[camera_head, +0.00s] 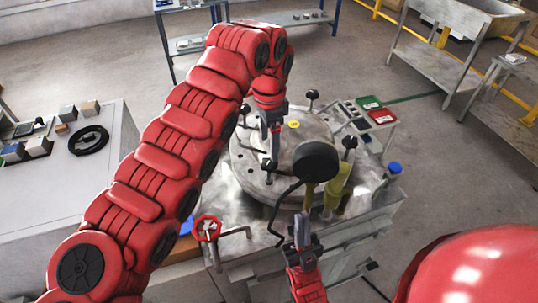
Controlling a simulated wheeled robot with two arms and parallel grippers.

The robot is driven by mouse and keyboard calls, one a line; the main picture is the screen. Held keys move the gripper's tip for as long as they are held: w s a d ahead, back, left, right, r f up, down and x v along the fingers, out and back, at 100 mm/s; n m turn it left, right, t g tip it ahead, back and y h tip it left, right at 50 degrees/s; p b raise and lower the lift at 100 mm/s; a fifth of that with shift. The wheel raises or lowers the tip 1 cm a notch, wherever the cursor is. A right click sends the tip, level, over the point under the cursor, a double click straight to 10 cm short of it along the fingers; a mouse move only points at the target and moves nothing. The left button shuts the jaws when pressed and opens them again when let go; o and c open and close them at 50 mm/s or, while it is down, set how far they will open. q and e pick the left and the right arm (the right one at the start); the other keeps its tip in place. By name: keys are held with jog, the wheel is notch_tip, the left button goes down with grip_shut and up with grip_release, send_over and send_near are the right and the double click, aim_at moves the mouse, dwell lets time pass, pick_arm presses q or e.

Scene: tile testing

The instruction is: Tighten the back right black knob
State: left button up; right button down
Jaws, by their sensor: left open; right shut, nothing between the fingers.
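A round metal lid (292,130) on a metal vessel carries black knobs on its rim. One black knob (312,95) stands at the back right of the lid, and another black knob (349,142) stands at the right. A third black knob (245,109) shows at the back left, beside my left arm. My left gripper (270,163) points down over the lid's left half, open and apart from the back right knob. My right gripper (302,220) is in front of the vessel, pointing up, shut and empty. My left arm hides part of the left side.
A large black round gauge (316,161) rises in front of the lid, with a bent black handle below. A red valve wheel (207,228) is at the front left. A panel with green and red parts (381,116) stands behind right. A grey table (60,185) is left.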

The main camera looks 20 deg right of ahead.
pick_arm(q)
notch_tip(320, 180, up, 2)
jog(key=shift+r, duration=0.25)
notch_tip(320, 180, up, 8)
jog(key=p, duration=0.7)
jog(key=shift+r, duration=0.2)
jog(key=shift+f, duration=0.1)
